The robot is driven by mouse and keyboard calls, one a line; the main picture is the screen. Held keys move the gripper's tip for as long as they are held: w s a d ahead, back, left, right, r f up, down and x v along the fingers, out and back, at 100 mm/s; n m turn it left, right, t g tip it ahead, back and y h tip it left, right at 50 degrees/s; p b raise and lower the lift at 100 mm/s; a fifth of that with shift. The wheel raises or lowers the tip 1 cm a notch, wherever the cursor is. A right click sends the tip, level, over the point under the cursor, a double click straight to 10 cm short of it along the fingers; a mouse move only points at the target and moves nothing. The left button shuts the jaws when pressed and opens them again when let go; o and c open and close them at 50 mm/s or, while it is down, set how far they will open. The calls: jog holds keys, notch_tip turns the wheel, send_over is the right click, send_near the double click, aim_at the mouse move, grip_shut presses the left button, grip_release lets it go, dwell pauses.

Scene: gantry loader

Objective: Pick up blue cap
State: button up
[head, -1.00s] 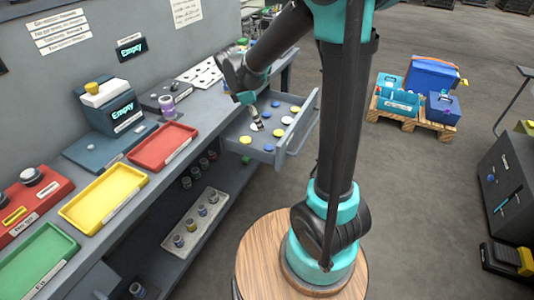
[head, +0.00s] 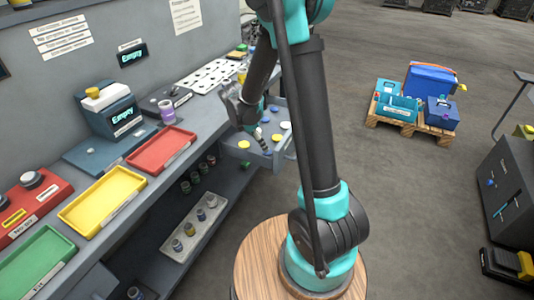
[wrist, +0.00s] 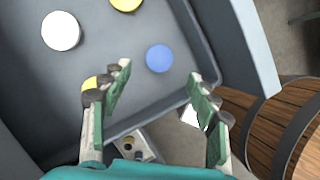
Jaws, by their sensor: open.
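The blue cap (wrist: 159,58) lies flat on the floor of the grey drawer (wrist: 232,60), near the drawer's walls, in the wrist view. My gripper (wrist: 160,74) is open and empty, with its green-padded fingers above the drawer. The blue cap shows between and slightly ahead of the fingertips, not touched as far as I can see. In the head view my gripper (head: 260,130) reaches down into the pulled-out drawer (head: 262,158).
A white cap (wrist: 60,31) and a yellow cap (wrist: 126,4) lie in the drawer. Another yellow cap (wrist: 92,86) is partly hidden by the left finger. The drawer's raised walls are close to the right finger. A shelf tray (head: 196,226) with small bottles sits below.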

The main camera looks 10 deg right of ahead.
jog(key=shift+x, duration=2.75)
jog(key=shift+d, duration=0.1)
jog(key=shift+c, duration=0.3)
jog(key=c, duration=0.9)
